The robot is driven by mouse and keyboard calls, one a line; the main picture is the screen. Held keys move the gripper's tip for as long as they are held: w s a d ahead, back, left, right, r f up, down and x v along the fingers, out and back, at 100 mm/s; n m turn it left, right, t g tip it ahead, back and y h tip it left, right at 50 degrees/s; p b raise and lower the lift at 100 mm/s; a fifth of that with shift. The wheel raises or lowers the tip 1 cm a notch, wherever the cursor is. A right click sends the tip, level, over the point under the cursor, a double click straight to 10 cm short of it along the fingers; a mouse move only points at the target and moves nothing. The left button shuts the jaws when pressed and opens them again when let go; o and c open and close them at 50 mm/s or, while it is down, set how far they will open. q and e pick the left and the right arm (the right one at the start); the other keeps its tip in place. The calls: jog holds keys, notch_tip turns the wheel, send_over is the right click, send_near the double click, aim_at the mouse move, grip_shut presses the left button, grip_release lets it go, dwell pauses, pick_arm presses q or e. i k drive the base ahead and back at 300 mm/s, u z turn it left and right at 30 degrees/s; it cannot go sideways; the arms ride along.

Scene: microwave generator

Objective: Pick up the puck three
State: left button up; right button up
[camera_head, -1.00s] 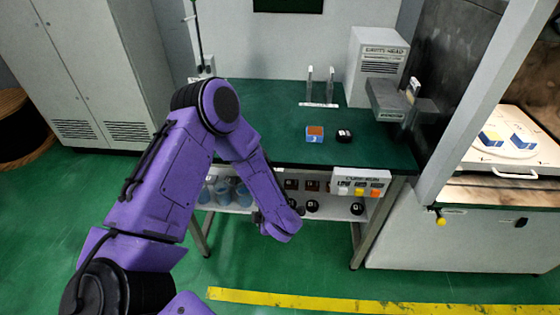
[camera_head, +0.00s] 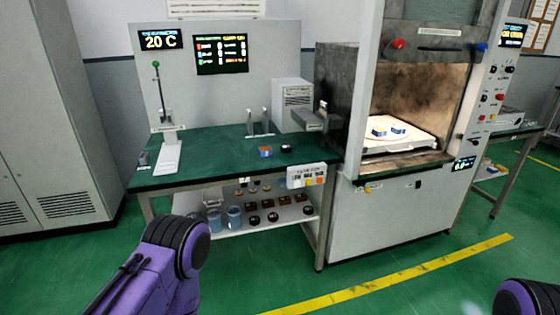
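A black puck (camera_head: 287,148) sits on the green tabletop (camera_head: 215,143), right of a small blue and orange block (camera_head: 265,152). Several more dark pucks (camera_head: 273,216) rest on the low shelf (camera_head: 290,215) under the table. Number marks on the pucks are too small to read, so I cannot tell which is puck three. Part of my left arm shows at the bottom left and a small part of my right arm at the bottom right corner. Neither gripper is in view.
Blue containers (camera_head: 235,216) and small brown pieces (camera_head: 284,202) share the shelf. A button panel (camera_head: 306,176) hangs on the table's front right. The open chamber (camera_head: 410,105) at right holds blue blocks on a white plate. Green floor in front is clear.

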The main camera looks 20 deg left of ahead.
aim_at(286, 148)
jog(key=z, duration=0.5)
jog(key=i, duration=0.6)
jog(key=z, duration=0.6)
jog(key=i, duration=0.95)
jog(key=u, duration=0.8)
jog(key=i, duration=0.7)
jog(key=u, duration=0.7)
